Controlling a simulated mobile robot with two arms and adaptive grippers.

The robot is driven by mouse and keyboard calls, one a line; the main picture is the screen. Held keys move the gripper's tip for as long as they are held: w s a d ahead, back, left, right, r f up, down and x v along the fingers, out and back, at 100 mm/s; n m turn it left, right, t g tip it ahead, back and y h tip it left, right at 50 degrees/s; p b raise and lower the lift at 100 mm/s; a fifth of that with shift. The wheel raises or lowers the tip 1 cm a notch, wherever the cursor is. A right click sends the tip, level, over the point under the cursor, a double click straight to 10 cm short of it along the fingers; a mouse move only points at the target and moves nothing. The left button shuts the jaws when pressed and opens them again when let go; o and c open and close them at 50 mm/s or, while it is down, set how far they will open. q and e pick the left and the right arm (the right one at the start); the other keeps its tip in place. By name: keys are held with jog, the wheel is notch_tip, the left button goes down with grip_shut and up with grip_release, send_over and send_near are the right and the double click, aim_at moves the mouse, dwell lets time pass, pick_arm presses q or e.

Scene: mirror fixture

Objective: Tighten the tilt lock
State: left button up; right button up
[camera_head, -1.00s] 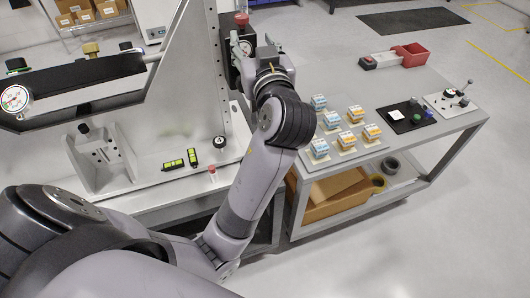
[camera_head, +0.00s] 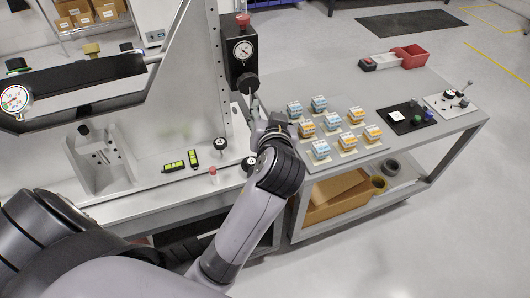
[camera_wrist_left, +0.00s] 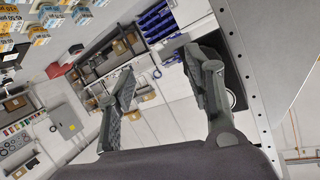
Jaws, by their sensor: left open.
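The mirror fixture's upright plate (camera_head: 200,75) stands left of centre in the head view. On its right edge is a black block (camera_head: 235,68) with a round dial (camera_head: 243,50), a red knob (camera_head: 242,20) on top and a black knob (camera_head: 247,83) low down. I cannot tell which knob is the tilt lock. My left gripper (camera_head: 262,112) is just below and right of this block, its fingers partly hidden by my wrist. In the left wrist view the gripper (camera_wrist_left: 160,68) is open, with nothing between its fingers. My right gripper is out of view.
Two black-and-yellow vials (camera_head: 180,162) and a black knob (camera_head: 220,143) are on the fixture base. The cart's back middle is clear.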

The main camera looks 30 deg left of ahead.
pick_arm(q)
notch_tip(320, 180, down, 11)
jog(key=s+m+g+h, duration=0.2)
jog(key=shift+s+d+r+h, duration=0.2)
jog(key=shift+s+d+h, duration=0.1)
jog(key=shift+s+d, duration=0.05)
